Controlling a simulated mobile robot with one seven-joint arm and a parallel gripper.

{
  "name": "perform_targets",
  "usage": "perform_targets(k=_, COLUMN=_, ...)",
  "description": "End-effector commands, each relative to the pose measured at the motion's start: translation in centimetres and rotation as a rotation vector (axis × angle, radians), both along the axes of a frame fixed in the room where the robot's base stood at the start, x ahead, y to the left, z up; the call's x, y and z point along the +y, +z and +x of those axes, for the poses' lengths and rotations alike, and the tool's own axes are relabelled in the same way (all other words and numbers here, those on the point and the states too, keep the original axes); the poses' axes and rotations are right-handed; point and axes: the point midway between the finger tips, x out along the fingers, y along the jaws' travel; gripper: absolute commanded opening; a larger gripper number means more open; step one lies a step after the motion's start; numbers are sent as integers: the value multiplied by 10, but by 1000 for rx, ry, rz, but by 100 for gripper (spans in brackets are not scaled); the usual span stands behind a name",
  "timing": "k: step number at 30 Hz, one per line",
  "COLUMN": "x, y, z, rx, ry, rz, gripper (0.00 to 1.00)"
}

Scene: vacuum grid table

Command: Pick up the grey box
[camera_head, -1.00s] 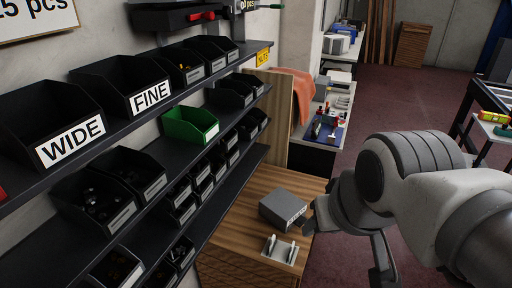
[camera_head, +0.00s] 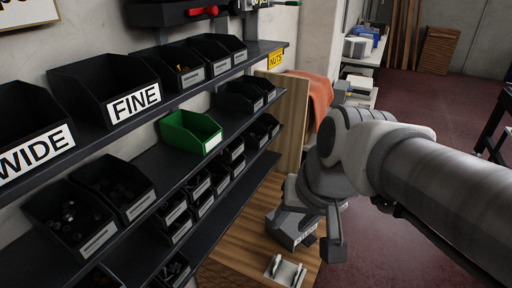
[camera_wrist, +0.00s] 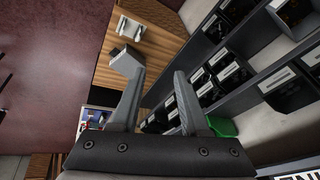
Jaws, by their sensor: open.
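The grey box (camera_head: 290,239) sits on the wooden worktop (camera_head: 238,232) beside the shelf rack, partly hidden behind my gripper in the head view. In the wrist view the grey box (camera_wrist: 124,63) shows left of the gap between my fingers, next to the left fingertip. My gripper (camera_head: 307,236) is open and empty, with its fingers spread. In the wrist view my gripper (camera_wrist: 160,73) points toward the worktop, and the box is not between the fingers. Whether a finger touches the box cannot be told.
A small white fixture with two upright pieces (camera_head: 285,270) lies in front of the box. Shelves with black bins and a green bin (camera_head: 190,132) stand to the left. A wooden panel (camera_head: 291,118) and an orange cloth (camera_head: 318,93) are behind. Open red floor lies right.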

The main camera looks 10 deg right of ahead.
Motion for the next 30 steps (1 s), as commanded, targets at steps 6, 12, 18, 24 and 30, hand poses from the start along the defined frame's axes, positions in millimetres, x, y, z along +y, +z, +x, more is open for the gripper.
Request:
perform_targets(k=6, x=32, y=-60, z=38, rx=169, ry=-177, rz=221, gripper=45)
perform_targets(k=12, x=28, y=-118, z=58, rx=408, ry=-487, rz=454, gripper=45)
perform_targets(k=18, x=16, y=-173, z=77, rx=649, ry=-817, rz=698, gripper=45)
perform_targets(k=24, x=-3, y=-225, z=99, rx=883, ry=-1141, rz=962, gripper=45)
perform_targets(k=30, x=-33, y=-276, z=123, rx=1114, ry=-1450, rz=1250, gripper=45)
